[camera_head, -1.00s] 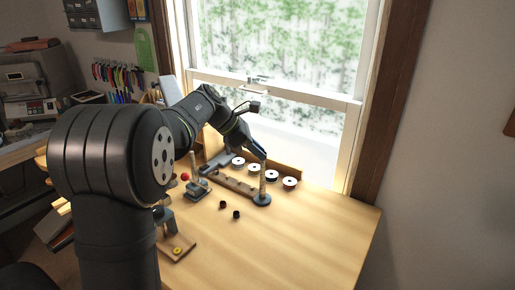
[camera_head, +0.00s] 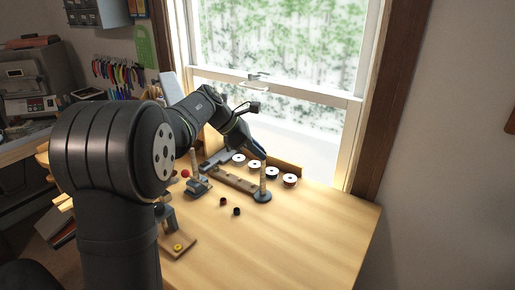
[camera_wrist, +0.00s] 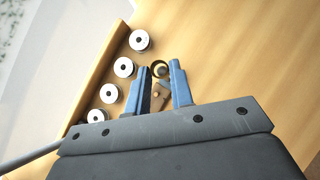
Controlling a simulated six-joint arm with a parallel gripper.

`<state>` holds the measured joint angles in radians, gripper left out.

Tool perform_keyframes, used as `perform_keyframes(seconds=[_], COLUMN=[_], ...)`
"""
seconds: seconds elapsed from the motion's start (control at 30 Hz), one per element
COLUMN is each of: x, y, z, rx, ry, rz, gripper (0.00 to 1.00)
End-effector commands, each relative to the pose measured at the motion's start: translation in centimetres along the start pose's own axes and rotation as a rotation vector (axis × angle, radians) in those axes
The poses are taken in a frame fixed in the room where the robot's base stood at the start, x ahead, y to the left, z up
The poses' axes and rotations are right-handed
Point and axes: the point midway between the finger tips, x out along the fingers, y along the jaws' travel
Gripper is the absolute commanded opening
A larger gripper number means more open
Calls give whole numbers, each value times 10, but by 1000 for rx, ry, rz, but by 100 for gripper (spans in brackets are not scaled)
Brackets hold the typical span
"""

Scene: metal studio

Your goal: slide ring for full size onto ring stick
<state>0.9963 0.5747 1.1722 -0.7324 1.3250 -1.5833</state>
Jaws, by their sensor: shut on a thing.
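The ring stick (camera_head: 263,180) stands upright on a round blue base (camera_head: 262,197) on the bench. My gripper (camera_head: 262,152) is at the top of this stick, pointing down at an angle. In the wrist view my gripper (camera_wrist: 160,70) has its two blue fingers on either side of a small dark ring (camera_wrist: 153,66), shut on it. A round grey-brown end shows inside the ring; I cannot tell whether the ring is around the stick or just above it. The ring is too small to make out in the head view.
White spools (camera_head: 289,180) stand in a row along the back ledge. A shorter stick (camera_head: 195,164) on a blue stand is to the left, with a wooden strip (camera_head: 233,180) between. Two dark small pieces (camera_head: 236,211) lie in front. The bench at right is clear.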

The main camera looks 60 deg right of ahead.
Motion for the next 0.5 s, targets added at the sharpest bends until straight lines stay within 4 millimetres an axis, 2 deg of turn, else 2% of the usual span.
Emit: perform_keyframes(seconds=[0.5], x=[10], y=[0], z=[-9], rx=[0], ry=[0], rz=[-1], gripper=[4])
